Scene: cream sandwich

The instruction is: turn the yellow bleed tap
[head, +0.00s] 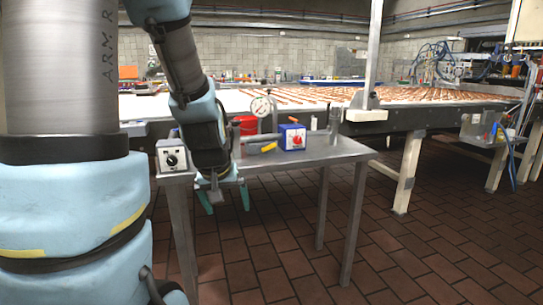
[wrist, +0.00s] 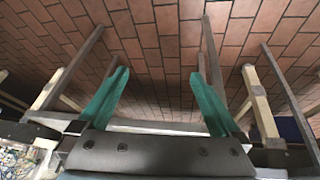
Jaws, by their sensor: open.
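The yellow bleed tap (head: 269,147) shows as a small yellow handle above the small steel table (head: 325,152) in the head view. It lies just right of my forearm and left of a blue box. My gripper (head: 226,201) hangs below the table top level, pointing down, below and left of the tap. Its two teal fingers are spread, with nothing between them. In the wrist view my gripper (wrist: 159,77) is open over the tiled floor, and the tap is not visible there. My arm hides part of the pipework left of the tap.
A dial gauge (head: 261,106), a red container (head: 246,125), a blue box with a red knob (head: 292,137) and a grey box with a black knob (head: 172,157) stand on or near the table. A long conveyor (head: 410,121) runs behind.

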